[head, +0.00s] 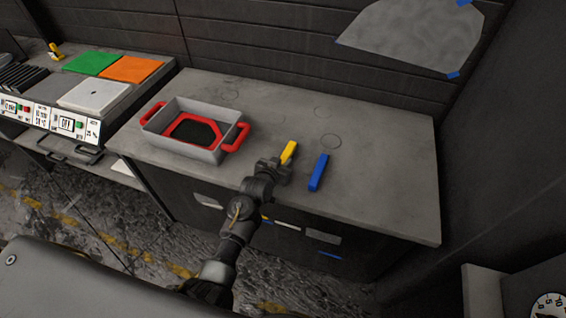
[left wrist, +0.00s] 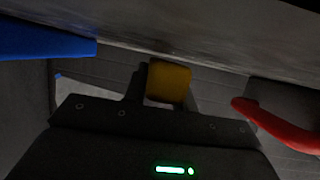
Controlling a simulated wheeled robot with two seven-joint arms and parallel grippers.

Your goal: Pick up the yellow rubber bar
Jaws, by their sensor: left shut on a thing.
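The yellow rubber bar (head: 289,152) is at my left gripper (head: 276,168) over the grey worktop, towards its front edge. In the left wrist view the yellow bar (left wrist: 168,82) sits between the two fingers of my left gripper (left wrist: 165,92), which are shut on it. In the head view the gripper hides the bar's near end. I cannot tell whether the bar touches the worktop. My right gripper is not in view.
A blue bar (head: 319,172) lies just right of the gripper. A grey tray (head: 168,148) with red handles stands to the left. The worktop (head: 385,170) is clear at the right. A dark wall (head: 270,45) rises behind.

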